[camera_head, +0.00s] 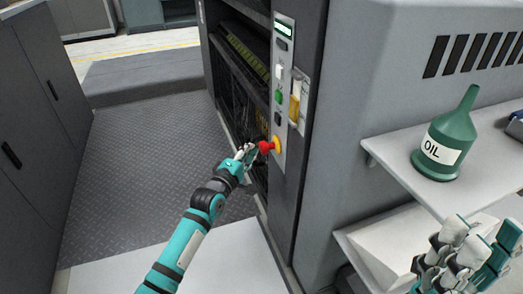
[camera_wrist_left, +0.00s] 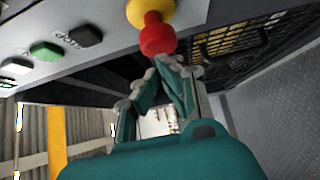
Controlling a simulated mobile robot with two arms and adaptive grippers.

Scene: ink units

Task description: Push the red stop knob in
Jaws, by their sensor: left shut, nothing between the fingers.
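The red stop knob (camera_head: 266,147) sticks out from a yellow collar (camera_head: 276,144) low on the pale control panel in the head view. My left gripper (camera_head: 247,153) is shut and empty, with its fingertips right beside the knob. In the left wrist view the red knob (camera_wrist_left: 157,38) is just above the fingertips (camera_wrist_left: 166,62), which point at it; I cannot tell whether they touch. My right gripper (camera_head: 452,262) is at the lower right, over the lower shelf area, and its finger gap is unclear.
The control panel (camera_head: 284,60) carries a green button (camera_head: 278,97) and other buttons above the knob. A yellow handle (camera_head: 294,108) is beside them. A green oil can (camera_head: 445,140) stands on the shelf at right. Grey cabinets (camera_head: 40,100) line the left; the floor between is clear.

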